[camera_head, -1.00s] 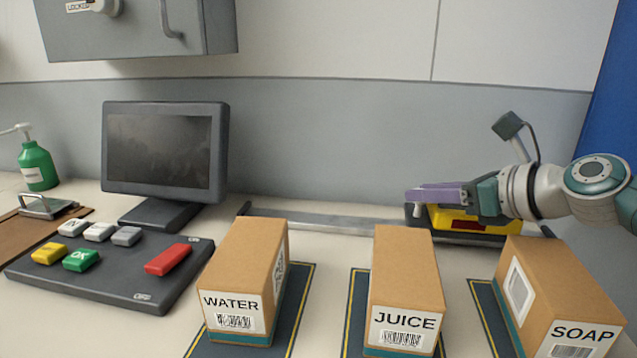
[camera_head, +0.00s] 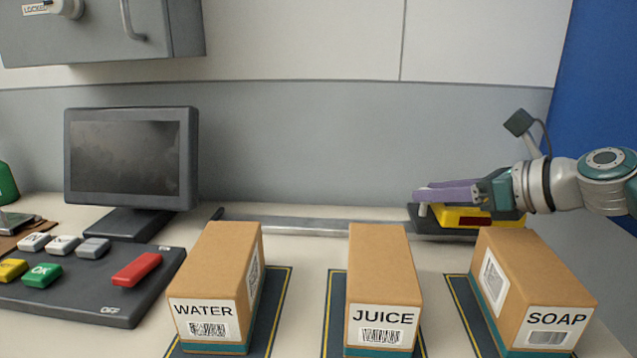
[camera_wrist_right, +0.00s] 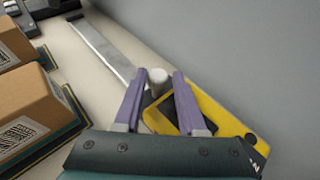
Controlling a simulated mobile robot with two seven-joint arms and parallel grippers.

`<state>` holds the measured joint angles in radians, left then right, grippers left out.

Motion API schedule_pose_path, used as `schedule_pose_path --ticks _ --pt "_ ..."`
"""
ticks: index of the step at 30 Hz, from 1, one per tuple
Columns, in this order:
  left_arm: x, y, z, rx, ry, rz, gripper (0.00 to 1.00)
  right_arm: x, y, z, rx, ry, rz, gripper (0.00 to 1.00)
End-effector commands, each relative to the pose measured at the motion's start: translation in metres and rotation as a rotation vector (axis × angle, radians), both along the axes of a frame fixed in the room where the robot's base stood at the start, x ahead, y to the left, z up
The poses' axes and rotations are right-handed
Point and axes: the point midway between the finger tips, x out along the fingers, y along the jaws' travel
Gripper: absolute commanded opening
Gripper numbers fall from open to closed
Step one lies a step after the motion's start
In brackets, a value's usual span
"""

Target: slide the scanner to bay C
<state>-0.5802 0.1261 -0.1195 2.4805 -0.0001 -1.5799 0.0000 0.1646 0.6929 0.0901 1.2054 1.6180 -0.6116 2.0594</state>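The scanner (camera_head: 462,216) is a yellow unit on a dark carriage at the right part of the metal rail (camera_head: 310,225), behind and left of the SOAP box. It also shows in the right wrist view (camera_wrist_right: 217,117), with a white knob (camera_wrist_right: 157,76) at its end. My right gripper (camera_head: 420,194) is over the scanner's left end. Its purple fingers (camera_wrist_right: 157,80) stand apart on both sides of the knob, with slight gaps visible. No bay letters are legible. My left gripper is not in view.
The WATER (camera_head: 218,265), JUICE (camera_head: 381,265) and SOAP (camera_head: 535,278) boxes stand on dark mats in front of the rail. A monitor (camera_head: 130,160) and button panel (camera_head: 110,315) are at left. The rail left of the scanner is clear.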

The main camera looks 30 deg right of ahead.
Motion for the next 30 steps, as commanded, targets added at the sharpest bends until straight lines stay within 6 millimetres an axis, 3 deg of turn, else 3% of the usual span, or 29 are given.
schedule_pose_path --ticks 7,11,21,30 --pt "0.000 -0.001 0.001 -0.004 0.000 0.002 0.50 0.000 0.000 0.001 -0.001 0.000 -0.002 0.44" --pt "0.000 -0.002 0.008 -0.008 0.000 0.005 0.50 0.000 0.000 0.012 -0.002 -0.001 0.000 0.44" --pt "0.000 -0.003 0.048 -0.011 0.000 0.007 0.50 0.000 0.000 0.097 -0.005 -0.002 0.002 0.44" --pt "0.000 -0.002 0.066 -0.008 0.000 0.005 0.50 0.000 0.000 0.169 -0.003 -0.004 0.002 0.44"
